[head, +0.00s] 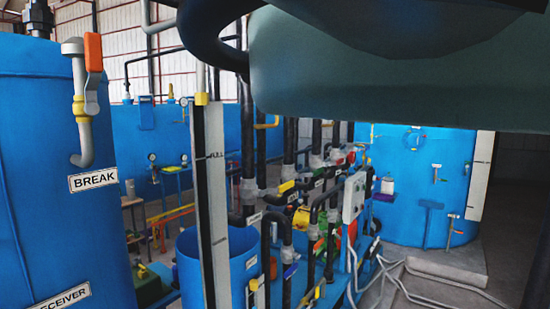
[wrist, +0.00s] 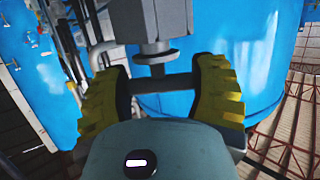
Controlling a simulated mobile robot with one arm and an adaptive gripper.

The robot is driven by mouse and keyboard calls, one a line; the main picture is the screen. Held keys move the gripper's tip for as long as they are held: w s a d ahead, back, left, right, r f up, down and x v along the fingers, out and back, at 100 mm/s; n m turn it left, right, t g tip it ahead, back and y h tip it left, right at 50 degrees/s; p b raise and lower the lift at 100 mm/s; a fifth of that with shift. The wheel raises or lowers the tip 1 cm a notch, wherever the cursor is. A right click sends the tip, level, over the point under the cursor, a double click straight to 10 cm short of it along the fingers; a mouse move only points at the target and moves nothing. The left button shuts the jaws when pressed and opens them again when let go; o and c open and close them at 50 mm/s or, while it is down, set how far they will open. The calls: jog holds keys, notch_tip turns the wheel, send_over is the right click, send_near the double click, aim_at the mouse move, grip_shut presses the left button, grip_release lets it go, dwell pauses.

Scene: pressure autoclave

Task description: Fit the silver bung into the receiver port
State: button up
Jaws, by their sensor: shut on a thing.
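My gripper (wrist: 160,90) shows in the wrist view with black-and-yellow fingers on either side of a grey crossbar (wrist: 165,84), which it is shut on. The crossbar seems to be part of the silver bung. A short stem and a dark round flange (wrist: 157,58) lie just beyond it, in line with a grey fitting (wrist: 153,46) under a square grey block (wrist: 148,18). I cannot tell whether the flange touches or sits inside this fitting. In the head view, the blue tank labelled RECEIVER (head: 65,297) stands at left; no bung or gripper shows there.
A BREAK pipe with an orange-handled valve (head: 94,55) stands on the blue tank (head: 35,150). A tall white gauge post (head: 212,190), an open blue drum (head: 190,265) and dense pipework (head: 305,205) fill the middle. Pale hoses (head: 440,275) cross the floor at right.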

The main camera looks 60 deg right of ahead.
jog(key=shift+f+b, duration=0.3)
jog(key=shift+f, duration=0.05)
jog(key=o, duration=1.3)
jog(key=shift+a, duration=0.1)
jog(key=v, duration=1.2)
jog(key=shift+r, duration=0.1)
